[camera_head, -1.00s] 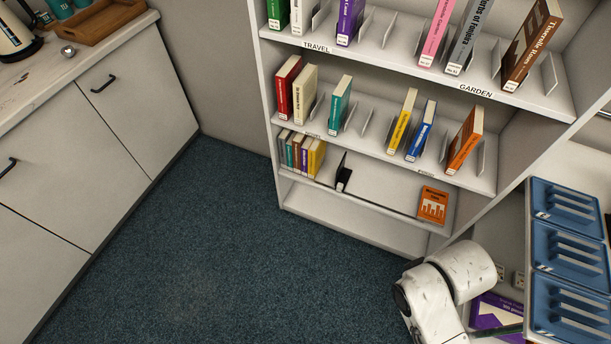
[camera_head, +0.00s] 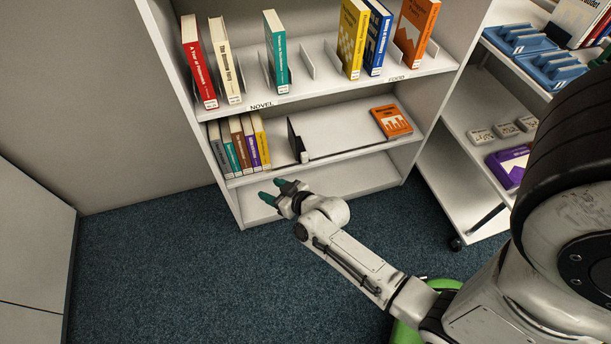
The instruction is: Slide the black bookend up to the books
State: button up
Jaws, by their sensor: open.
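The black bookend (camera_head: 297,141) stands upright on the lower shelf (camera_head: 340,127), with a clear gap between it and the books. The row of books (camera_head: 240,144) stands at the left end of that shelf, in grey, teal, brown, purple and yellow. My gripper (camera_head: 272,190) is in front of the shelf unit, lower in the picture than the bookend and apart from it. Its green-tipped fingers are open and empty, and they point left.
An orange book (camera_head: 391,121) lies flat at the right end of the same shelf. The shelf above holds several upright books and metal dividers (camera_head: 305,60). A trolley (camera_head: 455,100) with blue trays (camera_head: 553,68) stands at the right. The floor at left is clear.

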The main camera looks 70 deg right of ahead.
jog(key=s+d+f+m+h+b, duration=0.2)
jog(key=d+f+m+h+b, duration=0.15)
jog(key=d+f+b, duration=0.35)
jog(key=m+g+h+b, duration=0.1)
jog(key=m+h+b, duration=0.2)
jog(key=h, duration=0.4)
send_near(305, 159)
jog(key=b+x, duration=0.2)
jog(key=x, duration=0.2)
jog(key=b+x, duration=0.2)
jog(key=x, duration=0.2)
jog(key=shift+s+f, duration=0.1)
jog(key=shift+f, duration=0.15)
jog(key=shift+w+d+r+b, duration=0.15)
jog(key=shift+w+d+b, duration=0.15)
jog(key=shift+d, duration=0.1)
grip_shut()
